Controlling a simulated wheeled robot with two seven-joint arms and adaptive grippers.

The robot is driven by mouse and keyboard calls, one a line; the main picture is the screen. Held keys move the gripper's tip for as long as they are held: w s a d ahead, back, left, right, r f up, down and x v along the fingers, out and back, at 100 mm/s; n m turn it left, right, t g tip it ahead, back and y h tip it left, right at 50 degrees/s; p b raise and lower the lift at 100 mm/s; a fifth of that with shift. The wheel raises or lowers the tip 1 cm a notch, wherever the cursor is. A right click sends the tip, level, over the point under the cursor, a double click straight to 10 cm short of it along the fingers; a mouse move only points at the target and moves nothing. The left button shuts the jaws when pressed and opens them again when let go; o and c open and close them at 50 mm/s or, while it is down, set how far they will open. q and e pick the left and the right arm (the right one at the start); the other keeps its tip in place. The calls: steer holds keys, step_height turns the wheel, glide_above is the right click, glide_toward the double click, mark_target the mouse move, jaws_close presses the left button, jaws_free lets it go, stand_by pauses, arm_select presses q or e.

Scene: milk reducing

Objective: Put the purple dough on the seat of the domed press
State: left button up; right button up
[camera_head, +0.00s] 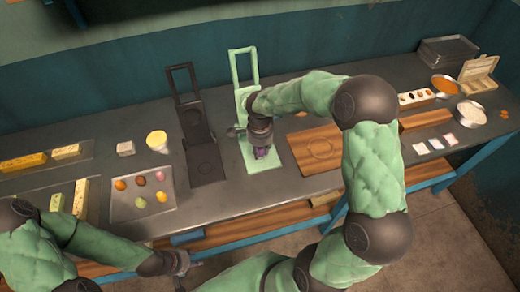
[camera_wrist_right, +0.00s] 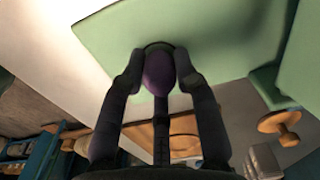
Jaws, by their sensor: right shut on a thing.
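The purple dough (camera_head: 262,153) is between the fingers of my right gripper (camera_head: 261,147), which is shut on it. The dough also shows in the right wrist view (camera_wrist_right: 159,73), held by both fingertips close to the pale green press (camera_wrist_right: 120,35). In the head view the green press (camera_head: 247,168) stands open with its frame-shaped handle up, and my gripper is over its base. The wrist covers much of the base, so its seat is mostly hidden. I cannot tell whether the dough touches it. My left gripper (camera_head: 181,264) is low at the table's front edge; its fingers are unclear.
A black press (camera_head: 205,160) stands open left of the green one. A tray (camera_head: 118,208) with several coloured dough balls and a yellow-topped cup (camera_head: 157,141) are further left. A wooden board (camera_head: 300,150) lies right of the green press, close to my right arm.

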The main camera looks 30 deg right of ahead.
steer(key=shift+f, duration=0.15)
stand_by(0.5)
steer(key=o, duration=1)
steer(key=o, duration=0.5)
steer(key=shift+r+p, duration=1.9)
steer(key=shift+r, duration=1.6)
steer(key=shift+r, duration=0.1)
